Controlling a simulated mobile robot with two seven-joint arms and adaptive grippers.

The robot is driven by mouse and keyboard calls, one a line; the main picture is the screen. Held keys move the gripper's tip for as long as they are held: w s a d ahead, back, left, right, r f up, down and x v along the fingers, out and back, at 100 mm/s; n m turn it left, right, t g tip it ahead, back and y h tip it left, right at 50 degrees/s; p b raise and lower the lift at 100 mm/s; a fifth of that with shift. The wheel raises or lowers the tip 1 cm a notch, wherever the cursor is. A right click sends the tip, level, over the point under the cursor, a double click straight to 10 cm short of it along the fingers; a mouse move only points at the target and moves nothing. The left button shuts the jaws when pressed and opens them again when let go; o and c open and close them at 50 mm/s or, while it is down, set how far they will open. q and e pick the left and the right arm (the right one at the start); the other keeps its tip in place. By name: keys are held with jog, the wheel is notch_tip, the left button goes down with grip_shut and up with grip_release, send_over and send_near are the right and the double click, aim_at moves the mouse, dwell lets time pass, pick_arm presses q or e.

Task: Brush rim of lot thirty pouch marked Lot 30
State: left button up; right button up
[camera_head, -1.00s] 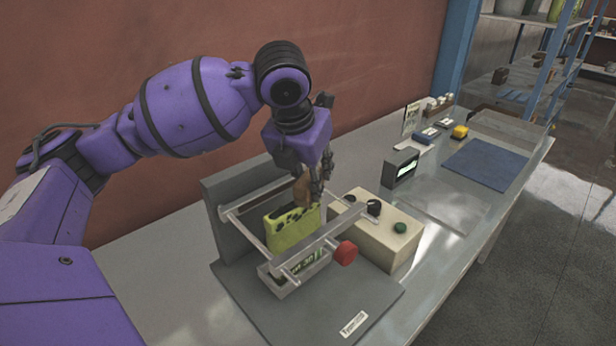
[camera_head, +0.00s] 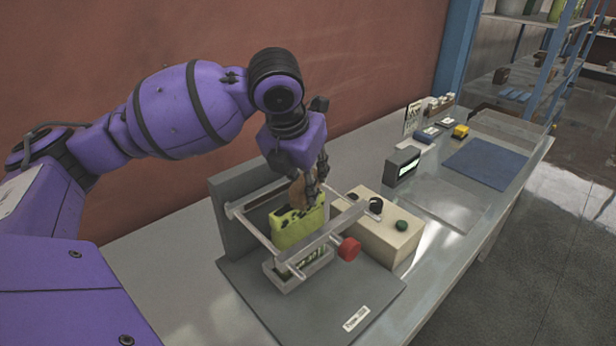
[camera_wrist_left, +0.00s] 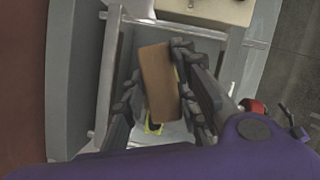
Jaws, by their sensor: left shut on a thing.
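The yellow-green pouch (camera_head: 297,230) stands upright in the filler's holder, between two metal rails. Dark patches show along its top edge. Its printed label is mostly hidden by the front rail and the holder, and I cannot read the lot number. My left gripper (camera_head: 310,185) is shut on a brown brush (camera_head: 297,192), held at the pouch's top edge. In the left wrist view the brush (camera_wrist_left: 158,82) is a brown block between the fingers (camera_wrist_left: 160,95), and a bit of yellow pouch shows below it. Whether the brush touches the rim I cannot tell. My right gripper is not in view.
The filler (camera_head: 232,205) has a grey base and a red knob (camera_head: 349,248) on its front rail. A beige control box (camera_head: 385,235) stands right beside it. Further right are a small display (camera_head: 403,166), a blue mat (camera_head: 490,163) and small items at the back.

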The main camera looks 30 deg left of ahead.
aim_at(289, 189)
pick_arm(q)
jog(key=shift+s+f, duration=0.1)
jog(key=shift+s, duration=0.05)
jog(key=shift+s+a, duration=0.25)
jog(key=shift+s, duration=0.25)
jog(key=shift+s+a, duration=0.2)
jog(key=shift+s, duration=0.25)
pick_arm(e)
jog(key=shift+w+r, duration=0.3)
pick_arm(q)
jog(key=shift+s, duration=0.1)
jog(key=shift+s+a, duration=0.2)
jog(key=shift+s, duration=0.3)
jog(key=shift+s+a, duration=0.2)
jog(key=shift+s, duration=0.25)
jog(key=shift+s, duration=0.1)
jog(key=shift+s+a, duration=0.25)
jog(key=shift+s, duration=0.25)
jog(key=shift+s+a, duration=0.2)
jog(key=shift+s, duration=0.25)
jog(key=shift+w, duration=0.2)
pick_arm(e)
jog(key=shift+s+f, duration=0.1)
pick_arm(q)
jog(key=shift+w+d, duration=0.25)
jog(key=shift+w, duration=0.2)
jog(key=shift+w+d, duration=0.2)
jog(key=shift+w, duration=0.25)
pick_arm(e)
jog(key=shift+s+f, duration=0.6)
